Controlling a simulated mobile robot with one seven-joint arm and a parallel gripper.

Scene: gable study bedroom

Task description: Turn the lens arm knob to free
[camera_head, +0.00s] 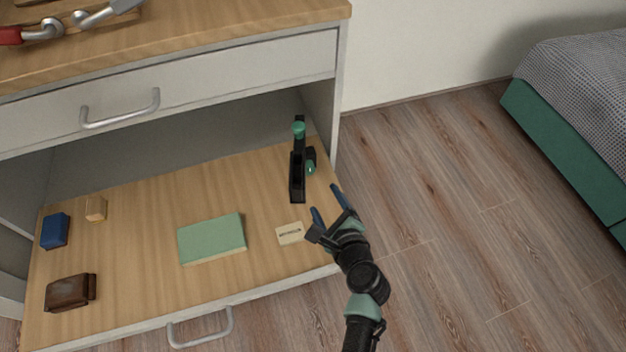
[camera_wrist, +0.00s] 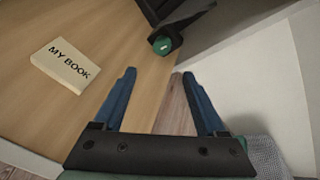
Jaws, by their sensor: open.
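A black stand (camera_head: 298,178) with an upright arm stands at the back right of the open drawer. A green round part (camera_head: 299,129) tops it, and a dark knob with a green face (camera_head: 311,168) sticks out of its right side. In the wrist view the green knob face (camera_wrist: 163,46) shows a small pale mark; its setting cannot be read. My gripper (camera_head: 327,204) is open and empty, in front of the stand near the drawer's right edge. In the wrist view its blue fingertips (camera_wrist: 159,75) are apart, short of the knob, not touching it.
A small card marked MY BOOK (camera_wrist: 65,66) lies left of my gripper. The drawer (camera_head: 140,225) also holds a green book (camera_head: 212,239), a blue box (camera_head: 54,231), a wooden block (camera_head: 95,209) and a brown wallet-like item (camera_head: 70,292). Floor (camera_head: 440,210) is clear at right.

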